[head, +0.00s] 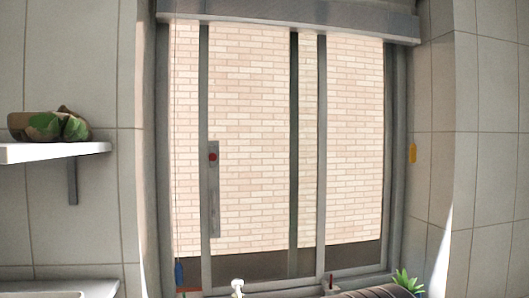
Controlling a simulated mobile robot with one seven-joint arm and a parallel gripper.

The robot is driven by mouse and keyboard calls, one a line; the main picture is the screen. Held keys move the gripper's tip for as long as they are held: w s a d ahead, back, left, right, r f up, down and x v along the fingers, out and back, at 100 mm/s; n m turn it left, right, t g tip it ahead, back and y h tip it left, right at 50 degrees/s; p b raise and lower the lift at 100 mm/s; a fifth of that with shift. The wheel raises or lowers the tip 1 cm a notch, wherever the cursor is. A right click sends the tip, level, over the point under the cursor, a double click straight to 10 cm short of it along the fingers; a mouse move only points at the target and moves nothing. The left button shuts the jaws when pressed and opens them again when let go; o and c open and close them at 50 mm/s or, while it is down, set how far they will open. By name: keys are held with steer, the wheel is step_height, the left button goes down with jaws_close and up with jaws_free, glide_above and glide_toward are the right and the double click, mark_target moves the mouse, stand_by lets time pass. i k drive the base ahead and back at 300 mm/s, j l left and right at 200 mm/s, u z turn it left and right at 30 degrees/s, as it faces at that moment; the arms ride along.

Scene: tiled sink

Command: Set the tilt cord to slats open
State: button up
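A thin dark cord (174,150) hangs down the left side of the window, with a blue pull (179,273) at its lower end near the sill. It looks like the tilt cord. A grey box (290,20) runs across the top of the window. I can make out no slats below it, and a brick wall shows through the glass. My gripper is not in view.
A white shelf (55,152) with a green and brown bundle (48,125) juts from the left wall. A yellow fitting (412,153) is on the window's right side. A green plant (407,281) and a white fixture (238,287) stand low in front.

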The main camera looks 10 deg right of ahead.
mark_target(412, 147)
steer(key=k+z, duration=0.2)
steer(key=z, duration=0.15)
steer(key=k+l+z, duration=0.15)
steer(key=z, duration=0.2)
steer(key=k+l+z, duration=0.15)
steer(key=z, duration=0.2)
